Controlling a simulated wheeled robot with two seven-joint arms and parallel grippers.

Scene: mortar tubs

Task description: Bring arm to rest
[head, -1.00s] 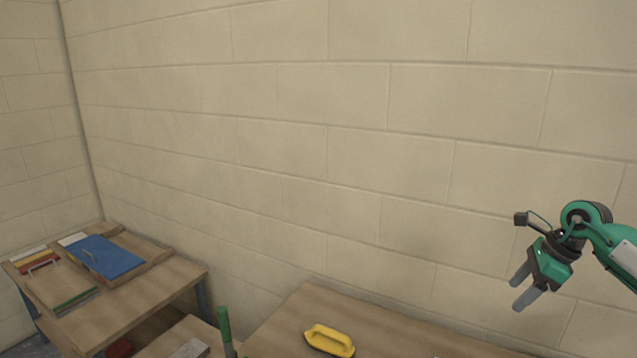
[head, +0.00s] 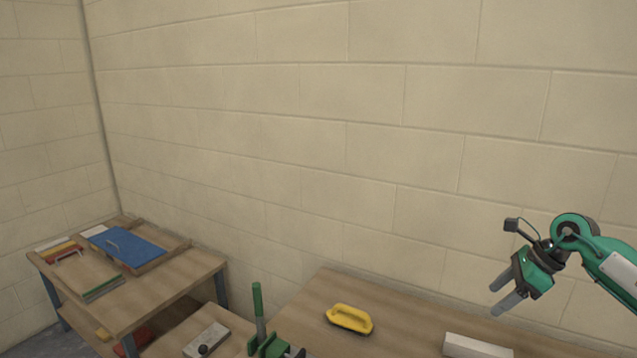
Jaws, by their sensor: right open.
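My right gripper (head: 504,293) is at the right side of the head view, on a green arm that comes in from the right edge. Its two grey fingers are apart and point down and to the left. Nothing is between them. It is raised in front of the block wall and appears above the right part of the wooden table (head: 400,315). My left gripper does not show.
A farther table (head: 150,285) holds a blue board (head: 122,248). The block wall (head: 300,130) is behind.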

